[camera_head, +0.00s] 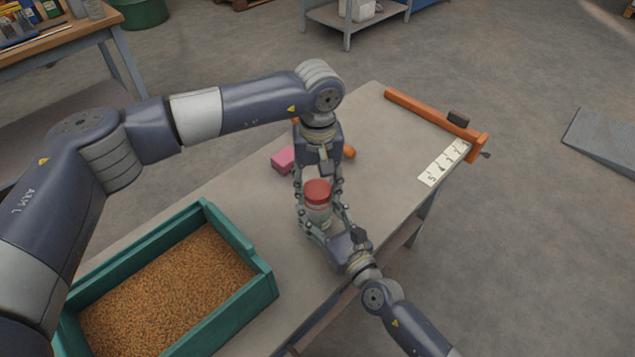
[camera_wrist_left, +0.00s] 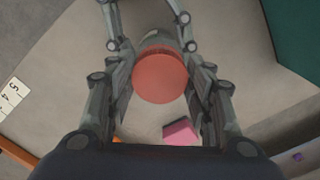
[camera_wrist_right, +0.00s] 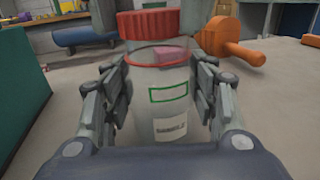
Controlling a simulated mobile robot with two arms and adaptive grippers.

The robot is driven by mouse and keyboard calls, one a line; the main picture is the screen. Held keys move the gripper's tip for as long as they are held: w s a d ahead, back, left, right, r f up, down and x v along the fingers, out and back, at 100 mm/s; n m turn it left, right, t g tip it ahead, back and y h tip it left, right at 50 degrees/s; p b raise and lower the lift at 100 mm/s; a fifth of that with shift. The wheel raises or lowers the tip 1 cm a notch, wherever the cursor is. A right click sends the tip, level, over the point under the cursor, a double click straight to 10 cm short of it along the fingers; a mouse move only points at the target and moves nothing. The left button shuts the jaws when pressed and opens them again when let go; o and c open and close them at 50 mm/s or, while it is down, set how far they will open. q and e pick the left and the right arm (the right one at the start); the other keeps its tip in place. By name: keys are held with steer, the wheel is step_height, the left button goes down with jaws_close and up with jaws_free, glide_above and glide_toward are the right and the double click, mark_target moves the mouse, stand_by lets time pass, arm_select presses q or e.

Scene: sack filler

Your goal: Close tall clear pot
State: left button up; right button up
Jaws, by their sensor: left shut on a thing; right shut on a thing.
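The tall clear pot (camera_head: 319,211) stands upright on the table between my two grippers. In the right wrist view the pot (camera_wrist_right: 160,95) is see-through, with a green-framed label and a second label marked with text. A red lid (camera_head: 317,190) is at the pot's mouth; it also shows in the left wrist view (camera_wrist_left: 160,76) and the right wrist view (camera_wrist_right: 149,24). My left gripper (camera_head: 318,186) comes from above and is shut on the red lid. My right gripper (camera_head: 322,226) comes from the front and is shut on the pot's body.
A green tray (camera_head: 262,283) of brown grain lies left on the table (camera_head: 368,205). A pink block (camera_head: 283,160) and an orange object (camera_head: 348,151) lie behind my left gripper. An orange bar (camera_head: 425,112) and a number strip (camera_head: 443,163) are at the right end.

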arm_select(q)
steer(key=shift+f, duration=0.55)
stand_by(0.4)
steer(key=m, duration=0.5)
steer(key=shift+a, duration=0.1)
steer(key=m, duration=0.5)
steer(key=shift+w, duration=0.1)
steer(key=o, duration=0.8)
